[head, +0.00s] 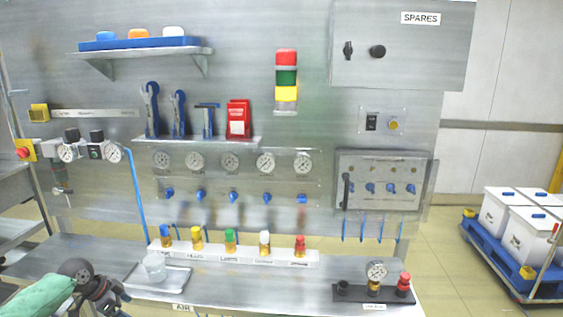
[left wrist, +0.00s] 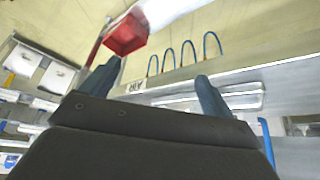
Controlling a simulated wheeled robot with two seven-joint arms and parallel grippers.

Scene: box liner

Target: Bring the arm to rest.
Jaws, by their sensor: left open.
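My left arm (head: 42,297) comes in at the lower left of the head view, with a green sleeve and a dark wrist. My left gripper (head: 112,296) is at the front left edge of the bench, just left of a metal tray (head: 160,285). In the left wrist view the two dark fingers of my left gripper (left wrist: 157,72) stand wide apart with nothing between them. The gripper looks empty. My right arm and gripper are not in view.
A white rack (head: 235,257) with several colour-capped fittings runs along the back of the bench (head: 255,288). A dark block with a gauge (head: 376,271) is at the right. The bench middle is clear. A blue pallet (head: 510,262) stands on the floor.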

